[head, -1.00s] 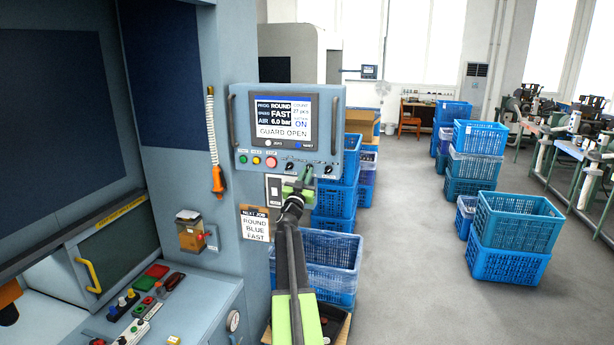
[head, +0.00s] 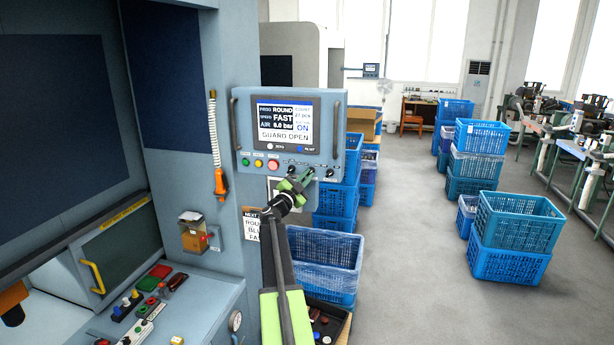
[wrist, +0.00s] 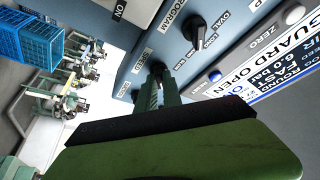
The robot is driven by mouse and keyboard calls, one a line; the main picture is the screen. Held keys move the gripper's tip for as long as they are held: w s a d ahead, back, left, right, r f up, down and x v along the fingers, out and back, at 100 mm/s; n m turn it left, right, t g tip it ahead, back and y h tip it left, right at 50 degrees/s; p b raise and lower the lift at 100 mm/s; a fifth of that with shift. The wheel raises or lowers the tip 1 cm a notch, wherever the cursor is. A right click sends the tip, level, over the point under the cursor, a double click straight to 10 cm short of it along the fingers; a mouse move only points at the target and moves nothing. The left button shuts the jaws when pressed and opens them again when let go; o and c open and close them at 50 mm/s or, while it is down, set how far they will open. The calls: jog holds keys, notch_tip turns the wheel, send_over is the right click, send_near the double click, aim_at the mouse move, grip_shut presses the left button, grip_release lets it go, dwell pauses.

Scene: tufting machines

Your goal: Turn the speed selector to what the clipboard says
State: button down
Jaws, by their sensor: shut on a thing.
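The control panel (head: 234,120) has a screen (head: 285,122) reading PROG ROUND, SPEED FAST, AIR 6.0 bar and GUARD OPEN. The job card (head: 252,226) hangs below it, partly covered by my arm; the visible lines look like ROUND, BLUE and FAST. My gripper (head: 304,177) is at the panel's lower edge, shut on the speed selector. In the wrist view the dark selector (wrist: 158,69) shows beyond the green jaws, beside a SPEED label. Its pointer direction is mostly hidden. The program selector (wrist: 199,38) stands next to it, free of the jaws.
Another small knob (head: 330,173) is right of my gripper. Red, green and yellow buttons sit left of the selectors. An orange-handled tool (head: 219,183) hangs on a coiled cord at the left.

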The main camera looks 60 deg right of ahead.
dwell(0.5)
jog(key=c, duration=1.5)
grip_release()
jog(key=b+v, duration=0.4)
jog(key=v, duration=1.3)
jog(key=shift+a+b, duration=0.3)
